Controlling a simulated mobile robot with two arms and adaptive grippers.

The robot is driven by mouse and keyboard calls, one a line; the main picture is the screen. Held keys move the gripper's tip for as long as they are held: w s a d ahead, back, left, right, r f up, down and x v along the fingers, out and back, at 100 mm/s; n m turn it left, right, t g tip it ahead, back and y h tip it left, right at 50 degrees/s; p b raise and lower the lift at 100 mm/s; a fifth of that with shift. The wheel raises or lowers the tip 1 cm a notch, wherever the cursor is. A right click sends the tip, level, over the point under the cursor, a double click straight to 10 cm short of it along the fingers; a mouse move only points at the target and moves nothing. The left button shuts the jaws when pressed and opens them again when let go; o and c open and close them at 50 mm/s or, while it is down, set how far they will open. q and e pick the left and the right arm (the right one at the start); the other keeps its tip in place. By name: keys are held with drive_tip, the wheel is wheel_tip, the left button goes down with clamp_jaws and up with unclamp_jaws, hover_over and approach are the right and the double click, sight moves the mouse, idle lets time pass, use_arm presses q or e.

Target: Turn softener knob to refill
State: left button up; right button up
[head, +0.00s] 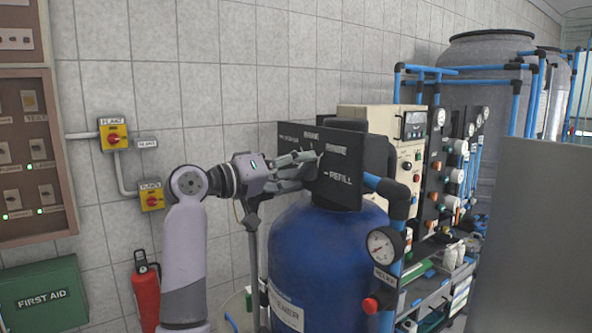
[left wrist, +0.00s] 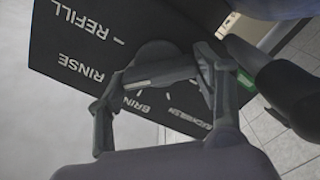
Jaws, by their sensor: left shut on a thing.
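A black control panel (head: 345,185) with white position labels, including REFILL, sits on top of the blue softener tank (head: 325,255). My left gripper (head: 307,165) reaches the panel's face from the left and is shut on the softener knob. In the left wrist view, the dark round knob (left wrist: 158,52) shows between the fingers of the left gripper (left wrist: 160,85). The panel (left wrist: 75,62) appears upside down there, with REFILL, RINSE and BRINE readable. The fingers hide much of the knob in the head view, and I cannot tell which label it points to. My right gripper is not in view.
A blue pipe with a black elbow (head: 397,197) and a pressure gauge (head: 384,245) stand right of the panel. A pump and gauge rack (head: 433,165) is behind. A red fire extinguisher (head: 146,293) and yellow switches (head: 113,134) are at the left wall.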

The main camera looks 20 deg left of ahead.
use_arm(q)
drive_tip(key=shift+f+m+b, duration=0.15)
drive_tip(key=shift+m+b, duration=1.25)
drive_tip(key=shift+m, duration=0.3)
drive_tip(key=shift+m+b, duration=0.6)
drive_tip(key=shift+m, duration=0.6)
drive_tip(key=shift+d+m+b, duration=0.1)
drive_tip(key=shift+m+b, duration=0.3)
drive_tip(key=shift+m, duration=1.1)
drive_tip(key=shift+r, duration=0.2)
drive_tip(key=o, duration=1.1)
drive_tip(key=shift+s, duration=0.1)
drive_tip(key=shift+o, duration=0.2)
